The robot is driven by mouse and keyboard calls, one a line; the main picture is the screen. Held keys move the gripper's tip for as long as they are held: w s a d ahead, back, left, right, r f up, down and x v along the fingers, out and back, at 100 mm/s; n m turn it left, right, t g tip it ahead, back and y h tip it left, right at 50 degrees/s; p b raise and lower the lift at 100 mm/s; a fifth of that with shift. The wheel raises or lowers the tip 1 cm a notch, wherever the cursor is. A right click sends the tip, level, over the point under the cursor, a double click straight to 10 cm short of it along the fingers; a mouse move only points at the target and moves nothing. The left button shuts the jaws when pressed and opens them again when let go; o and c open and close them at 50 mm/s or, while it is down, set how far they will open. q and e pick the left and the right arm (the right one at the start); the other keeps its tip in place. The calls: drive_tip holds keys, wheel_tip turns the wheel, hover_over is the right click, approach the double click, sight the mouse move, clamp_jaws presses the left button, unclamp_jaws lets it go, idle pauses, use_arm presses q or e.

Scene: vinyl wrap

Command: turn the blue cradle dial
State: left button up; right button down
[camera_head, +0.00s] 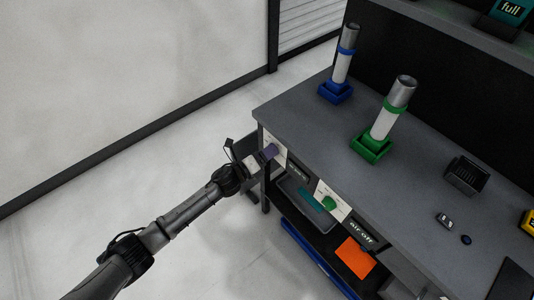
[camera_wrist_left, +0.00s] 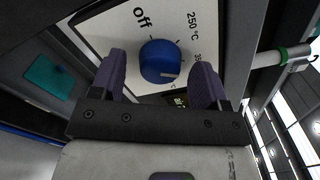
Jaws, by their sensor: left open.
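The blue dial (camera_wrist_left: 160,62) is on a white panel marked "off" and "250 °C" in the left wrist view. Its pale pointer mark is at its lower right in that view, away from "off". My left gripper (camera_wrist_left: 166,82) is open, with its purple fingers on either side of the dial; I cannot tell whether they touch it. In the head view the left gripper (camera_head: 269,153) is at the bench's front left panel and hides the dial. The blue cradle (camera_head: 335,93) stands on the bench above, holding a tube.
A green cradle (camera_head: 370,149) with a tube stands on the bench (camera_head: 300,108). A green dial (camera_head: 329,203) is on the front, right of my gripper, near an "air-off" display (camera_head: 361,232). A black bin (camera_head: 465,176) is farther right. Open floor lies left.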

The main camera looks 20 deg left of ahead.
use_arm(q)
drive_tip(key=c, duration=0.9)
